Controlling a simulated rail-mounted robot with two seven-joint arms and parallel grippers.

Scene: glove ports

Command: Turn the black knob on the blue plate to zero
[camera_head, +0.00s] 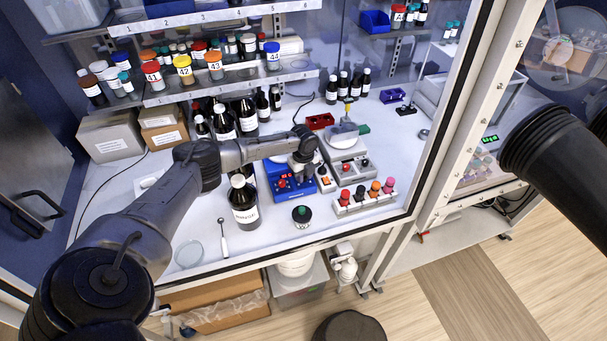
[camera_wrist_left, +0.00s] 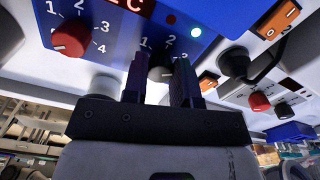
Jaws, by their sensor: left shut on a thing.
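The blue plate (camera_head: 283,190) is the face of a small device on the white bench, and it fills the top of the left wrist view (camera_wrist_left: 115,28). The black knob (camera_wrist_left: 160,74) sits on its right part, with the numbers 1, 2 and 3 beside it. My left gripper (camera_wrist_left: 159,64) is shut on the knob, one finger on each side. The fingers hide part of the knob, and I cannot read its pointer. In the head view my left gripper (camera_head: 301,172) is over the device and hides the knob. My right gripper is out of view.
A red knob (camera_wrist_left: 72,38) with its own numbers is left of the black one. An orange switch (camera_wrist_left: 279,18) is to the right. A brown bottle (camera_head: 243,204) stands left of the device, a green-topped jar (camera_head: 301,215) in front. A hotplate (camera_head: 347,165) stands to the right.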

